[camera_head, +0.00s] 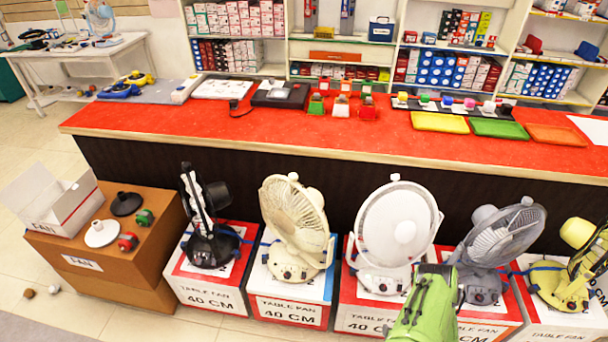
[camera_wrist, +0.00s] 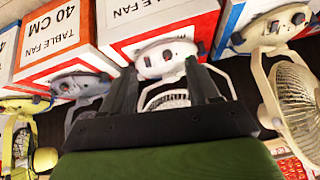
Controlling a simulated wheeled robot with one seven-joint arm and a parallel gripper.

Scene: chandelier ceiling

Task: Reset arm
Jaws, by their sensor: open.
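My gripper (camera_wrist: 160,66) shows in the wrist view with its two dark fingers apart. I see nothing held between them. The wrist picture looks upside down. The white fan (camera_wrist: 168,56) lies beyond the fingers and shows between them; I cannot tell how far off it is. In the head view my green arm (camera_head: 428,305) reaches up from the bottom edge, in front of the white fan's base and its box. The gripper itself is hard to make out in the head view.
A black fan (camera_head: 205,225), cream fan (camera_head: 293,225), white fan (camera_head: 397,228), grey fan (camera_head: 497,245) and yellow fan (camera_head: 570,285) stand on boxes before a red counter (camera_head: 300,130). Brown boxes (camera_head: 110,245) stand at left. Stocked shelves (camera_head: 340,47) line the back. Tiled floor shows at left.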

